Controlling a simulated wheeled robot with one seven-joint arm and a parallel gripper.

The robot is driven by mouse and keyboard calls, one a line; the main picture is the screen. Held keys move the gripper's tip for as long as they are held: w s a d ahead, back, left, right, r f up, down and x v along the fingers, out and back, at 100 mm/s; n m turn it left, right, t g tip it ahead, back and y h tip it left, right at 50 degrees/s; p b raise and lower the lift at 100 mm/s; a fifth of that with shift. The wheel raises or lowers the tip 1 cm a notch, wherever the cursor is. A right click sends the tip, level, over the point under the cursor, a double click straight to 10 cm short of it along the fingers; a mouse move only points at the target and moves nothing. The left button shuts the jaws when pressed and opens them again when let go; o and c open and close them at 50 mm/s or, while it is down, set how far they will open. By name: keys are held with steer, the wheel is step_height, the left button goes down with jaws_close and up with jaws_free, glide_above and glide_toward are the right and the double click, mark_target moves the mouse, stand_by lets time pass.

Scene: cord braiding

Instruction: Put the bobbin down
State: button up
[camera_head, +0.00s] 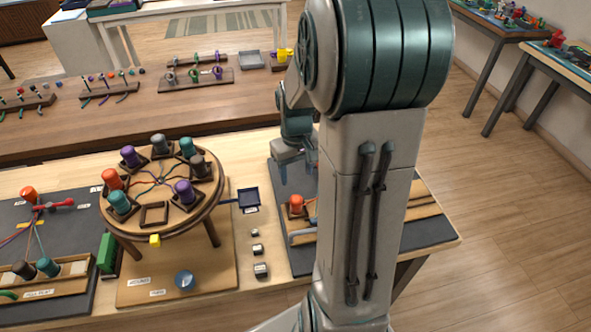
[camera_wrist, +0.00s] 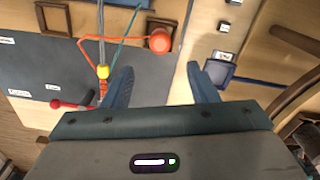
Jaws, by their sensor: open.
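An orange bobbin (camera_head: 297,203) stands on the dark mat right of the round braiding stand, in a small brown square holder. It also shows in the wrist view (camera_wrist: 158,41), with orange cord running left from it. My gripper (camera_head: 298,172) is just above the bobbin in the head view, its fingers apart. In the wrist view my gripper (camera_wrist: 160,71) is open and empty, and the bobbin lies beyond the fingertips, between their lines. The round stand (camera_head: 139,226) carries several bobbins in square holders. One square holder (camera_head: 153,214) at its front is empty.
A dark blue tray (camera_head: 249,198) sits between the stand and the mat. Small blocks (camera_head: 261,270) lie in front of it. My arm hides much of the right mat. A long table (camera_head: 150,120) with racks stands behind.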

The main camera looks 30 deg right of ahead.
steer(key=s+a+r+t, duration=0.3)
steer(key=s+a+r, duration=0.7)
steer(key=s+a, duration=0.2)
steer(key=shift+s+r, duration=0.3)
steer(key=shift+s, duration=0.15)
stand_by(0.7)
